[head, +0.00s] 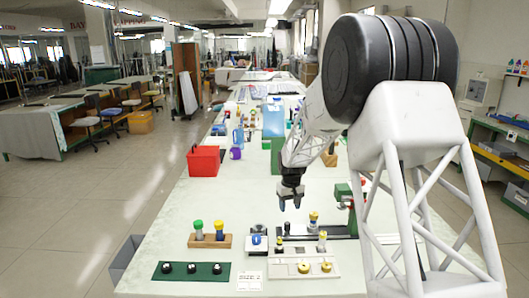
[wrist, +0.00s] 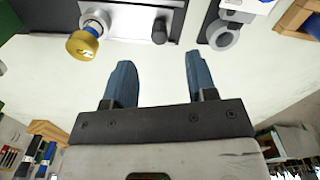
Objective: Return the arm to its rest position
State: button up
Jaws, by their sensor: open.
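My gripper (head: 290,203) hangs above the workbench (head: 160,215), fingers pointing down. Its two blue-grey fingers stand apart with nothing between them in the wrist view (wrist: 157,68). Beneath and just in front of it in the head view is a dark bench fixture (head: 330,234). A yellow-capped piece (head: 314,217) stands at that fixture. In the wrist view a yellow-capped piece (wrist: 83,44) sits at a metal holder on a dark base, clear of the fingers. No rest position is marked in either view.
A red bin (head: 203,161) stands farther back.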

jog(key=s+d+r+m, duration=0.1)
jog(key=s+d+r, duration=0.1)
jog(key=s+r, duration=0.55)
jog(key=s+d+r+t, duration=0.1)
jog(key=s+r, duration=0.3)
jog(key=s, duration=0.6)
jog(key=s+d+r+m, duration=0.1)
jog(key=s+d+r, duration=0.1)
jog(key=s+r, duration=0.55)
jog(key=s+d+f, duration=0.1)
jog(key=s, duration=1.4)
jog(key=s+d+m+t, duration=0.1)
jog(key=s, duration=1.5)
jog(key=shift+d+f+m, duration=0.3)
jog(key=shift+d+f, duration=0.05)
jog(key=shift+f, duration=0.05)
jog(key=shift+o, duration=0.4)
jog(key=shift+w, duration=0.2)
